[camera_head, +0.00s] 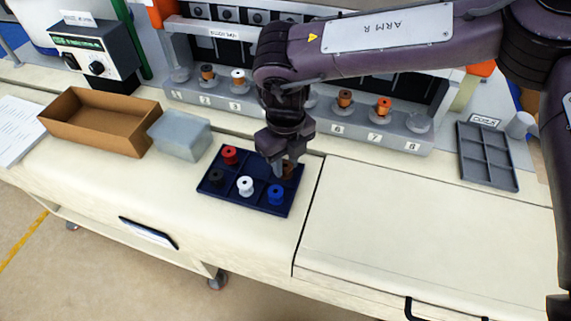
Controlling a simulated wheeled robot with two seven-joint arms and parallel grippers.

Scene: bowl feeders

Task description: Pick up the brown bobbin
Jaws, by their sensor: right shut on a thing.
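The brown bobbin (290,169) is at the back right of the dark blue tray (228,198) and is partly hidden by my right gripper. My right gripper (283,170) comes down from above and its fingers are shut on the brown bobbin. The bobbin is at or just above its compartment; I cannot tell whether it touches the tray. My left gripper is out of view.
The tray also holds red (230,155), black (216,177), white (245,186) and blue (276,194) bobbins. A grey block (180,134) and a cardboard box (97,122) stand left. A numbered bobbin rack (385,130) is behind. The table at right is clear up to a grey tray (487,157).

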